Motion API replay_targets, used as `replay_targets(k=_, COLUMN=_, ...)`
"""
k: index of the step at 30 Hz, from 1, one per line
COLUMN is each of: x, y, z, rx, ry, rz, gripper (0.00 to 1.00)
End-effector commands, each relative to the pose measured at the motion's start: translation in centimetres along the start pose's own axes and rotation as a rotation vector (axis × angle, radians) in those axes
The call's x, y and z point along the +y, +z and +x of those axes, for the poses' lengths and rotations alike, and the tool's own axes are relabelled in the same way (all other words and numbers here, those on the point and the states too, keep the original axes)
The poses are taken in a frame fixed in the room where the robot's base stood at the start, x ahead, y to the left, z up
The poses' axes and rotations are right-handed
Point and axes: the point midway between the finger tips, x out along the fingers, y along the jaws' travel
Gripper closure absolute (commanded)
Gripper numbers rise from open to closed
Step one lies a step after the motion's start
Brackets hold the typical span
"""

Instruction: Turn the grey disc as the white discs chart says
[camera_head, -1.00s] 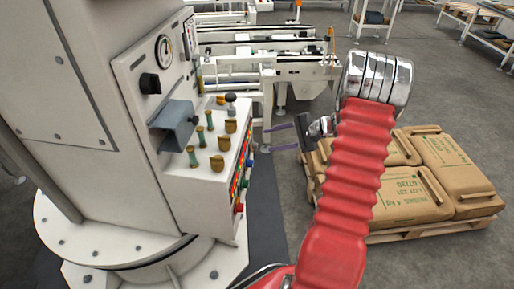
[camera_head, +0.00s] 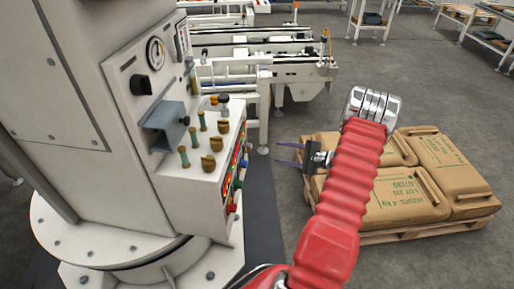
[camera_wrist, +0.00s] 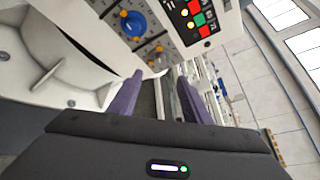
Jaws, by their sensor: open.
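My gripper (camera_head: 281,154) is open and empty, its two purple fingers pointing left toward the white control panel (camera_head: 210,190), with a gap between. In the wrist view the fingers (camera_wrist: 160,84) also stand apart with nothing between them. The panel's sloping top holds several amber knobs (camera_head: 208,163).
A round gauge (camera_head: 155,52) and a black knob (camera_head: 140,85) are on the upright panel above a grey box (camera_head: 164,122). Brown sacks (camera_head: 440,165) lie on a pallet behind my arm. Conveyors (camera_head: 270,70) stand behind. Grey floor lies between panel and pallet.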

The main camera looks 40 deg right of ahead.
Motion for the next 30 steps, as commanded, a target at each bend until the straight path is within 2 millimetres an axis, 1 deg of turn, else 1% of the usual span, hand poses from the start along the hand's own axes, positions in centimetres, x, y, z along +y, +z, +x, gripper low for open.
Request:
replay_targets(k=5, x=0.0, y=0.0, z=1.0, rx=-0.001, ry=0.001, rz=0.000, gripper=0.56)
replay_targets(k=8, x=0.1, y=0.0, z=2.1, rx=-0.002, ry=0.003, rz=0.000, gripper=0.56)
replay_targets(k=24, x=0.1, y=0.1, z=10.3, rx=-0.002, ry=0.002, rz=0.000, gripper=0.56)
replay_targets(k=30, x=0.1, y=0.0, z=12.7, rx=0.000, ry=0.001, rz=0.000, gripper=0.56)
